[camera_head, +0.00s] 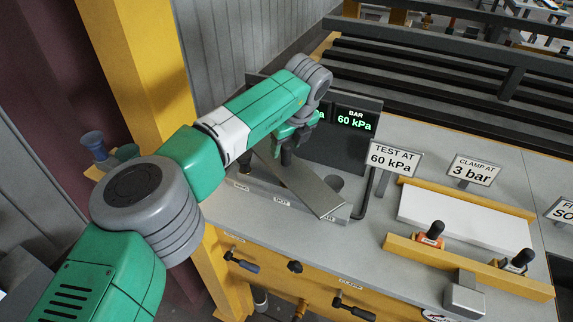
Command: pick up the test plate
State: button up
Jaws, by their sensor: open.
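A long, flat grey metal plate (318,196), which I take to be the test plate, lies at a slant across the grey test stand on the left of the bench. Its near right end sticks out towards the front of the stand. My gripper (287,158) points down at the plate's far left end. Its dark fingers are small and partly hidden by my green wrist. The jaws are open. I cannot tell whether they touch the plate or straddle it.
A dark display panel (353,123) reading 60 kPa stands close behind the plate. Signs (394,158) rise to its right. A white board (450,219) lies in a yellow clamping fixture with black-knobbed clamps (431,236). Handles (354,308) jut from the bench front.

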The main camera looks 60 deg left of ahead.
jog(key=x, duration=0.2)
jog(key=shift+f, duration=0.35)
jog(key=shift+c, duration=0.2)
grip_shut()
jog(key=shift+r, duration=0.1)
